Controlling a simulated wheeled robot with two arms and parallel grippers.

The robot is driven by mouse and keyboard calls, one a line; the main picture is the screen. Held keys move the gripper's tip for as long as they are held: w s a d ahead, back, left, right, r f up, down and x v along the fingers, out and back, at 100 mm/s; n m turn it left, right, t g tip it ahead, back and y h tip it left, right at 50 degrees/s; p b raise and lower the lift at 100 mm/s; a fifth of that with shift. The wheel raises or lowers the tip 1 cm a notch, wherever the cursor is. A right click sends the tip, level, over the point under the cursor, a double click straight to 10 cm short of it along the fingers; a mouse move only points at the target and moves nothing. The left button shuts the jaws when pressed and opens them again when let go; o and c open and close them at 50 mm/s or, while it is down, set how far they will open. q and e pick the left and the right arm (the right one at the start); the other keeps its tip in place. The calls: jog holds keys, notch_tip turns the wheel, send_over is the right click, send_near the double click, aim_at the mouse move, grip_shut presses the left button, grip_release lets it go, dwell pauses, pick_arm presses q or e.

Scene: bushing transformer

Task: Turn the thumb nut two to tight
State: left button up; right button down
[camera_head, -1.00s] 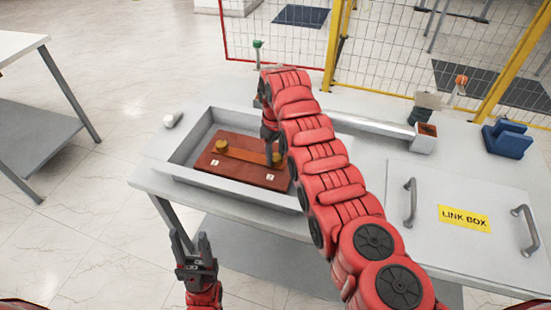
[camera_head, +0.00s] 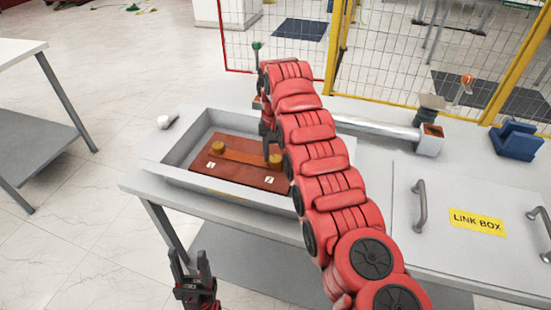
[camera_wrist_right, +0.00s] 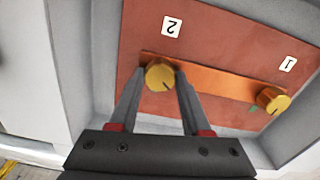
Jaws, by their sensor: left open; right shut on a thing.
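Thumb nut two (camera_head: 275,160) is a brass knob at the right end of a copper bar (camera_head: 245,155) on a red-brown board. In the right wrist view thumb nut two (camera_wrist_right: 162,77) sits between the fingertips, near the label 2. My right gripper (camera_wrist_right: 160,82) is shut on it, one finger on each side, coming from above. In the head view my right arm partly hides this gripper (camera_head: 269,150). Thumb nut one (camera_head: 218,148) stands free at the bar's other end. My left gripper (camera_head: 189,262) is open and empty, low in front of the table.
The board (camera_head: 238,178) lies in a grey open box (camera_head: 196,183) on the table. A lid marked LINK BOX (camera_head: 450,245) with two handles lies at right. A blue block (camera_head: 517,140) and a metal tube (camera_head: 375,130) are behind it. A white object (camera_head: 168,121) lies at left.

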jog(key=shift+m, duration=1)
jog(key=m, duration=0.2)
jog(key=shift+m+b, duration=0.3)
jog(key=shift+m, duration=2.6)
jog(key=shift+c, duration=1.8)
grip_release()
